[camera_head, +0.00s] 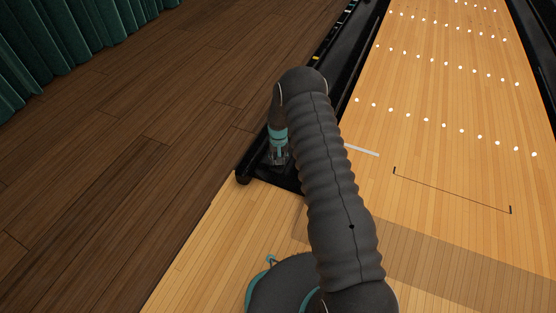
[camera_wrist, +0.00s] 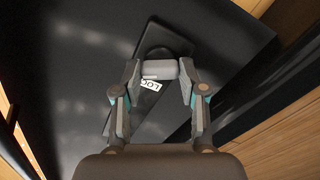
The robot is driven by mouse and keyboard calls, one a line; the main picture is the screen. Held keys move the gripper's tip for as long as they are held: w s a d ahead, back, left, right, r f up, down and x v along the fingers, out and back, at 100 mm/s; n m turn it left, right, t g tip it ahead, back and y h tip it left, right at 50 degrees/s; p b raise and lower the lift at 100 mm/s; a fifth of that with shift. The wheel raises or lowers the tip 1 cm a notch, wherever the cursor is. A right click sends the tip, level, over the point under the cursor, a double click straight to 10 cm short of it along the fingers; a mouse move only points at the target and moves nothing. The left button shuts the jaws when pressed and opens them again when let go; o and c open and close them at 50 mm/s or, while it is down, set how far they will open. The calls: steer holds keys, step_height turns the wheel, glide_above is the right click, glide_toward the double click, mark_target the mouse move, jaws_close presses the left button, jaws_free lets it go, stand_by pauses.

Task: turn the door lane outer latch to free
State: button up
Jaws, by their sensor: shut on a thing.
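The latch (camera_wrist: 160,69) shows in the wrist view as a grey bar with a dark round part behind it, on a black plate (camera_wrist: 172,38). My gripper (camera_wrist: 159,72) has its two fingertips on either side of the bar, closed on it. A white label (camera_wrist: 150,85) on the plate shows letters like "LOC", partly hidden and turned over. In the head view my gripper (camera_head: 278,156) is low over the black surface at the lane's near left corner. The latch cannot be made out there.
A dark gutter edge (camera_head: 243,176) bounds the black surface. The pale lane (camera_head: 450,90) with white dots lies to the right, behind my arm. Dark wooden floor (camera_head: 150,110) is open to the left, with a green curtain (camera_head: 60,40) at the far left.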

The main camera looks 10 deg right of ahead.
steer(key=shift+w+r, duration=0.1)
steer(key=shift+w, duration=0.05)
steer(key=o, duration=1.1)
steer(key=shift+o, duration=0.2)
step_height(320, 180, up, 12)
